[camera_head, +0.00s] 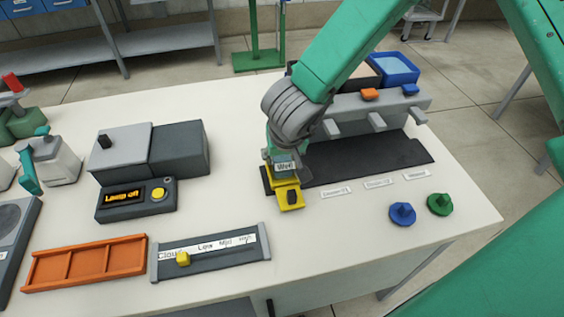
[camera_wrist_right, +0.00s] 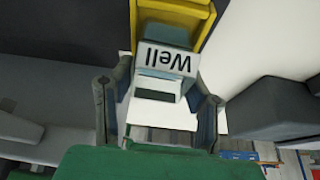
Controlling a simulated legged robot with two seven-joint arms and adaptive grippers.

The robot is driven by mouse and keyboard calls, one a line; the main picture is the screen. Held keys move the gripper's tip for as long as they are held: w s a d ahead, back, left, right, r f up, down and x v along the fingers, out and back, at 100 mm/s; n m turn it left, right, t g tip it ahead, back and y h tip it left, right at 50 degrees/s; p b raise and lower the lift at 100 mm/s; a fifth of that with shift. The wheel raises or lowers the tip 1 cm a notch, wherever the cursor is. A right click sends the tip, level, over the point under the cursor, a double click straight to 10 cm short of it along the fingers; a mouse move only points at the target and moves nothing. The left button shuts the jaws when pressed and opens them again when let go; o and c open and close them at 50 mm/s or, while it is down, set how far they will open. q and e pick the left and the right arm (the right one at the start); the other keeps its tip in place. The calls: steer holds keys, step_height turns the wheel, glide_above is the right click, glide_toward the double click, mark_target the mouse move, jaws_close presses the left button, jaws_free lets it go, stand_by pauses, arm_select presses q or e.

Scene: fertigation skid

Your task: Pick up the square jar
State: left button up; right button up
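The square jar (camera_wrist_right: 166,60), a small block-like grey-blue jar with a white "Well" label, stands at a yellow holder (camera_head: 289,196) in the head view. The label (camera_head: 285,167) shows just below my right gripper (camera_head: 282,158), which reaches down over the jar and hides its upper part. In the right wrist view, the fingers of my right gripper (camera_wrist_right: 160,92) lie on either side of the jar, very near its sides. Whether they press on it I cannot tell. My left gripper is not in view.
A dark mat (camera_head: 370,160) and a grey rack (camera_head: 350,106) lie behind and right of the jar. Blue (camera_head: 402,212) and green (camera_head: 440,204) knobs stand at right. A grey slider panel (camera_head: 212,256), an orange tray (camera_head: 84,266) and a "Lamp off" box (camera_head: 136,200) are at left.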

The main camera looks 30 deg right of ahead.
step_height(320, 180, up, 15)
steer(key=p, duration=1)
steer(key=shift+r, duration=0.15)
